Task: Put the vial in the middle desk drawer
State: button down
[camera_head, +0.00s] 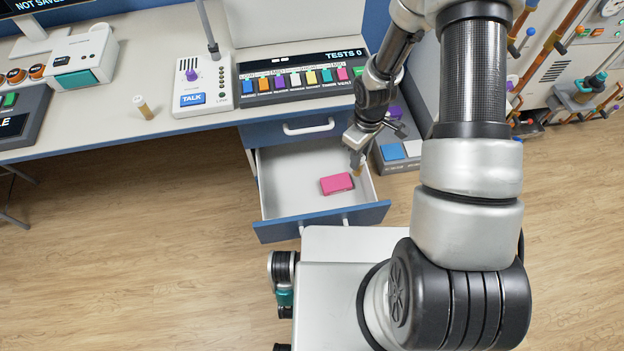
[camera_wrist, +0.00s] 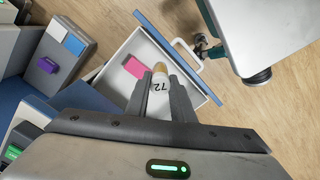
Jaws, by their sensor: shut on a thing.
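My gripper (camera_head: 356,160) is shut on a small vial marked 72 (camera_wrist: 160,79), with a white end and an amber body. The vial sits between the fingertips in the wrist view. My gripper and the vial are over the right part of the open desk drawer (camera_head: 278,205). The open drawer has a blue front and lies below a shut drawer; it also shows in the wrist view (camera_wrist: 120,62). A pink block (camera_head: 336,184) lies inside it. Only the tip of the vial shows in the head view, and I see no contact with the drawer floor.
The shut upper drawer (camera_head: 290,128) has a white handle. A small vial-like cylinder (camera_head: 143,107) stands on the desk (camera_head: 140,65), left of the talk panel (camera_head: 200,85). A grey box with coloured pads (camera_head: 398,150) stands right of the drawer. The drawer's left part is free.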

jog(key=shift+w+a+f+n+b, duration=0.95)
jog(key=shift+f+n+b, duration=1.6)
jog(key=shift+f+n, duration=2.65)
jog(key=shift+w+a+f+n+b, duration=0.6)
jog(key=shift+a+f+n+b, duration=1.55)
jog(key=shift+f, duration=5)
jog(key=shift+w+a+f+n+b, duration=0.6)
jog(key=shift+f+n+b, duration=2.35)
jog(key=shift+f+n, duration=2.75)
jog(key=shift+w+d+f+m, duration=0.1)
jog(key=shift+d+f+m, duration=0.1)
jog(key=shift+f+m, duration=0.3)
jog(key=shift+f+b, duration=0.25)
jog(key=shift+b, duration=0.05)
jog(key=c, duration=1.5)
grip_release()
jog(key=shift+r, duration=0.15)
jog(key=shift+c, duration=0.2)
